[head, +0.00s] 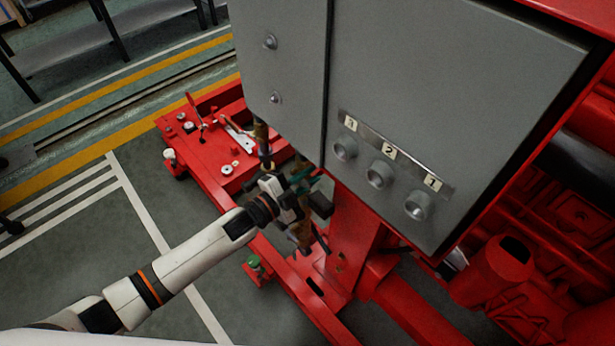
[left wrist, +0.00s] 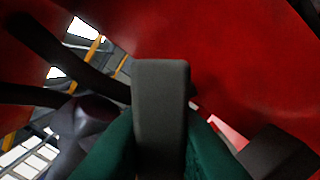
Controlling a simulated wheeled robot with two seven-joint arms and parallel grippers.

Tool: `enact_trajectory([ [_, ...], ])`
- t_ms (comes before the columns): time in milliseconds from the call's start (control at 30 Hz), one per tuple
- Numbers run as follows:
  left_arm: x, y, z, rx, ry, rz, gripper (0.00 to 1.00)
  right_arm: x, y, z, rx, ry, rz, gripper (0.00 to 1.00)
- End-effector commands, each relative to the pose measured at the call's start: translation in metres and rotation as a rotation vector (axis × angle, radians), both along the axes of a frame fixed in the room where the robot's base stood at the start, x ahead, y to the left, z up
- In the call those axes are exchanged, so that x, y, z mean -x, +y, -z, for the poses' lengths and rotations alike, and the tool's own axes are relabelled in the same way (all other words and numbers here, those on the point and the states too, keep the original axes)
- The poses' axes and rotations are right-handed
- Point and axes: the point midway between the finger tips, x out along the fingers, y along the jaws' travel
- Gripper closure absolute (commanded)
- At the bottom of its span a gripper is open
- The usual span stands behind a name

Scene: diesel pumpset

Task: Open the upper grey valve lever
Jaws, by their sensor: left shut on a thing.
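My left gripper (head: 300,188) is at the lower left corner of the grey cabinet, beside the red frame. In the left wrist view a dark grey bar, the grey valve lever (left wrist: 160,105), stands between the two green fingers, which are shut on it. The lever's far end points up in that picture, and its pivot is hidden. In the head view my gripper and the cabinet edge cover most of the valve, so its angle is hard to tell. My right gripper is in neither view.
The grey cabinet (head: 455,85) with three round knobs (head: 380,174) hangs close to the right of my gripper. The red base frame (head: 205,155) carries small fittings. Red machinery (head: 500,270) fills the right. Open floor (head: 80,230) lies to the left.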

Motion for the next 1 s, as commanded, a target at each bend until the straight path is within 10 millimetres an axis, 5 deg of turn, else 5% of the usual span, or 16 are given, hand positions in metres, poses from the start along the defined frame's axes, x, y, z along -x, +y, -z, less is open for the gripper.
enact_trajectory([
  [167,0.0,0.0,0.001,-0.002,0.0,0.0,1.0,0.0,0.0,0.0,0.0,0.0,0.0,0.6],
  [200,0.0,0.0,0.001,-0.002,0.0,0.0,0.76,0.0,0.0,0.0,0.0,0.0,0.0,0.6],
  [300,0.0,0.0,0.001,-0.002,0.0,0.0,0.6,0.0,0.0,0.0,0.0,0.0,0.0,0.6],
  [667,0.004,0.004,0.001,-0.002,0.001,-0.001,0.6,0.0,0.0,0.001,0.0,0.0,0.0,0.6],
  [1000,0.05,0.05,0.004,-0.004,0.002,-0.001,0.6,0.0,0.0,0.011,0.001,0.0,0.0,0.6],
])
